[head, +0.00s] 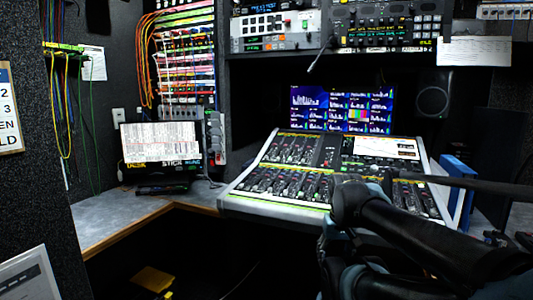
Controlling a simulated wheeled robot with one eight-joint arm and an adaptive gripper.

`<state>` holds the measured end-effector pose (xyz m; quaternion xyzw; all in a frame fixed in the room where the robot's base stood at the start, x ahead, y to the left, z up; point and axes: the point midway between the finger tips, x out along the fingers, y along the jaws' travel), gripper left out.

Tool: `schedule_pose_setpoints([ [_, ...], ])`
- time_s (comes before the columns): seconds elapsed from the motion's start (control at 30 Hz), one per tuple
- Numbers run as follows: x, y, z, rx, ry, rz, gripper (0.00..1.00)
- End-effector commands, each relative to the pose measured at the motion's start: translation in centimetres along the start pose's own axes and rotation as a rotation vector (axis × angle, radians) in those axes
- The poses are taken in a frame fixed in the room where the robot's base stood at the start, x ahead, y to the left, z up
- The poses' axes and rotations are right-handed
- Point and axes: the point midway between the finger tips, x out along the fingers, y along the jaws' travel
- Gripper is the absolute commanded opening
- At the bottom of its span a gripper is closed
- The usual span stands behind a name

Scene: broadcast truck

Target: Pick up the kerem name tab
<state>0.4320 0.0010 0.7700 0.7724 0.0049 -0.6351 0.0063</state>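I cannot make out a kerem name tab in the head view; any small lettering on the desk or the mixing console (232,204) is too small to read. Dark links of my arm (400,235) cross the lower right, in front of the console's right part, and hide some of its faders. I cannot pick out the fingers of my gripper among these dark shapes.
A grey desk (105,215) with a wooden edge runs along the left. A lit monitor (160,142) stands on it. A blue binder (457,190) stands right of the console. A screen (342,108) and a speaker (432,94) are behind. Below the desk is dark.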

Motion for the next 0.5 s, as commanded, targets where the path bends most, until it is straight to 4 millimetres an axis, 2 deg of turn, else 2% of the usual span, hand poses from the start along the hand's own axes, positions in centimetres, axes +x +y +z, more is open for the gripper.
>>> schedule_pose_setpoints([
  [0.17, -3.3, -1.0, -3.6, 0.031, -0.017, -0.007, 0.58],
  [0.5, -10.8, -4.4, -13.5, 0.127, -0.07, -0.015, 0.58],
])
